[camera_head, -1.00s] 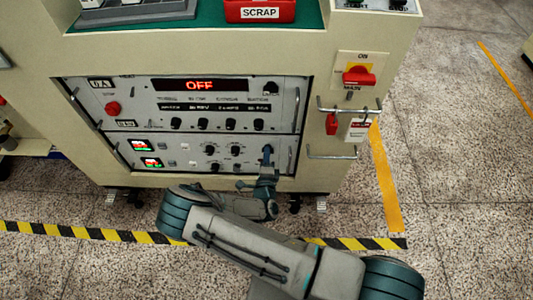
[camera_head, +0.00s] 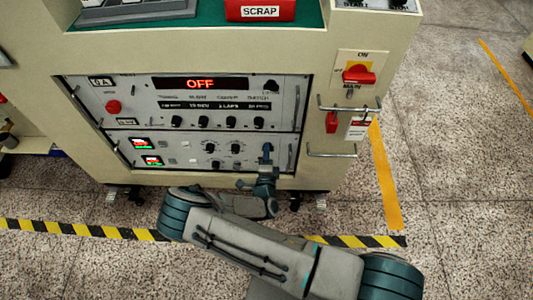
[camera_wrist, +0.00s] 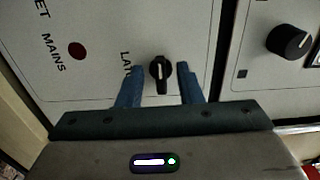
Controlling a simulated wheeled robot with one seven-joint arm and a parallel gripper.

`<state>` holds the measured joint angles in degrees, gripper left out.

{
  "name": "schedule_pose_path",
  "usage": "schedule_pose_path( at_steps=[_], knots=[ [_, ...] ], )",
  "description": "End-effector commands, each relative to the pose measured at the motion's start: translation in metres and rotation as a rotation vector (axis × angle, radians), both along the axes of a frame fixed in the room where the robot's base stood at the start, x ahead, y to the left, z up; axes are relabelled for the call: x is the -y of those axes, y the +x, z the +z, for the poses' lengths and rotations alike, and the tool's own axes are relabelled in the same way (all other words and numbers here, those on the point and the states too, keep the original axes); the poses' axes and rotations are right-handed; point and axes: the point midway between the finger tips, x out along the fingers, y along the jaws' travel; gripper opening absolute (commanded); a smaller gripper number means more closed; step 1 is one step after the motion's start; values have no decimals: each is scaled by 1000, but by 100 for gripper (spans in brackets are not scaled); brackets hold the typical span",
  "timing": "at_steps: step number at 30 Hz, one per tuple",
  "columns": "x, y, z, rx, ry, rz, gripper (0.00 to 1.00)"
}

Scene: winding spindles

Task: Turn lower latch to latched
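The lower latch is a black knob (camera_wrist: 159,74) with a pale pointer line, on a light grey panel with partly hidden lettering "LAT" beside it. In the wrist view it sits between the two blue fingers of my gripper (camera_wrist: 160,70). The fingers are open, one on each side, with a visible gap between each finger and the knob. In the head view my gripper (camera_head: 266,152) is at the right end of the lower panel (camera_head: 185,160) and hides the latch there.
The upper panel has a display (camera_head: 200,84) reading OFF and a red button (camera_head: 113,106). Another black knob (camera_wrist: 289,41) is on the neighbouring panel in the wrist view. Metal handles (camera_head: 331,153) and a red main switch (camera_head: 358,75) are to the right.

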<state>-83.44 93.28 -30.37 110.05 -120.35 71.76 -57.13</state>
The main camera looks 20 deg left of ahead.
Motion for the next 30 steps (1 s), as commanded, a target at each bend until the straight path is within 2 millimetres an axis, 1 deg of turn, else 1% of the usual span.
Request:
schedule_pose_path(
  at_steps=[6, 8, 10, 14, 21, 24, 27, 30],
  knots=[
    [0, -2, 0, 0, 1, 0, 33],
    [1, -5, 1, 0, 0, 0, 33],
    [3, -14, 1, -1, -1, 0, 33],
    [9, -39, 1, -2, -2, 2, 33],
    [21, -93, 1, -2, -1, 3, 33],
    [26, -110, 1, -2, -2, 2, 33],
    [29, -123, 0, -1, 0, 2, 33],
    [31, -131, 0, 0, 0, 0, 33]
  ],
)
